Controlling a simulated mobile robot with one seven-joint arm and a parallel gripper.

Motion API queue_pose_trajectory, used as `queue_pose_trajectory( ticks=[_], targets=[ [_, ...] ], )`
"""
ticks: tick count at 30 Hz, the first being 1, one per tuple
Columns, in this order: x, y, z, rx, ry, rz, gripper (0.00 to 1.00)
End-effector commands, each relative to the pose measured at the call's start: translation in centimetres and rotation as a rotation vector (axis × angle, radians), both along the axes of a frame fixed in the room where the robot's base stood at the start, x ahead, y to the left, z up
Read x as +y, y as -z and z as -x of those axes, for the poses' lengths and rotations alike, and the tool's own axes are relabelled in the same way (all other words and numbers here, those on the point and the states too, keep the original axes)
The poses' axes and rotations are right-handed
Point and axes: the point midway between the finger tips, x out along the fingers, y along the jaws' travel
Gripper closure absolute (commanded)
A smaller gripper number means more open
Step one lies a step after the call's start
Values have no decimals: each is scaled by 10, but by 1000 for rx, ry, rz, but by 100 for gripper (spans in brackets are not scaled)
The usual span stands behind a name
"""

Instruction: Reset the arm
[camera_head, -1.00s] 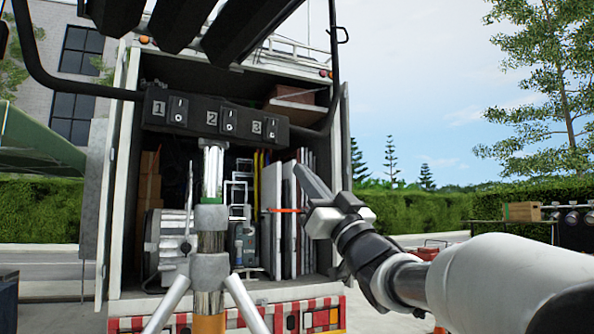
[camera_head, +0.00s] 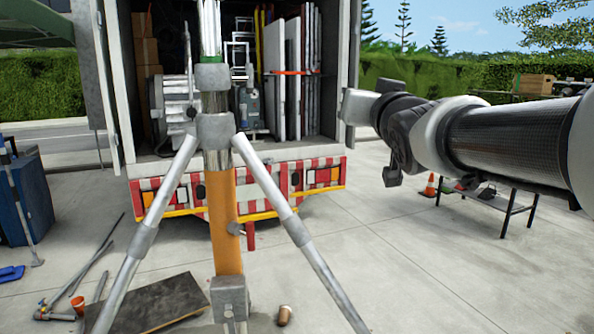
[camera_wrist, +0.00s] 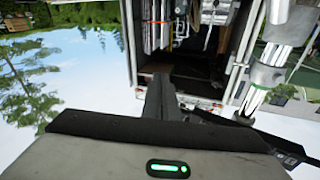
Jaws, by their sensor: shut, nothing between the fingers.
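My arm reaches in from the right in the head view, and my gripper (camera_head: 358,106) is at its left end, in front of the truck's right door edge. In the wrist view the dark fingers of my gripper (camera_wrist: 163,92) are together with nothing between them. That view is turned over, with the truck's open back (camera_wrist: 190,50) at the top. In the head view the fingertips are hard to make out.
A metal stand (camera_head: 225,200) with spread legs stands close in front, left of my arm. The truck (camera_head: 240,185) is behind it. A dark board (camera_head: 150,305) and a cup (camera_head: 284,315) lie on the ground. A low table (camera_head: 490,200) and orange cone (camera_head: 430,186) are at right.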

Motion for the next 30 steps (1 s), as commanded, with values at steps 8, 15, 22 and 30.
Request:
queue_pose_trajectory(
  ticks=[8,15,22,30],
  targets=[
    [-33,159,132,661,114,104,100],
    [-26,245,245,1047,50,158,100],
    [-21,266,281,1159,14,170,100],
    [-21,266,281,1159,14,170,100]
  ],
)
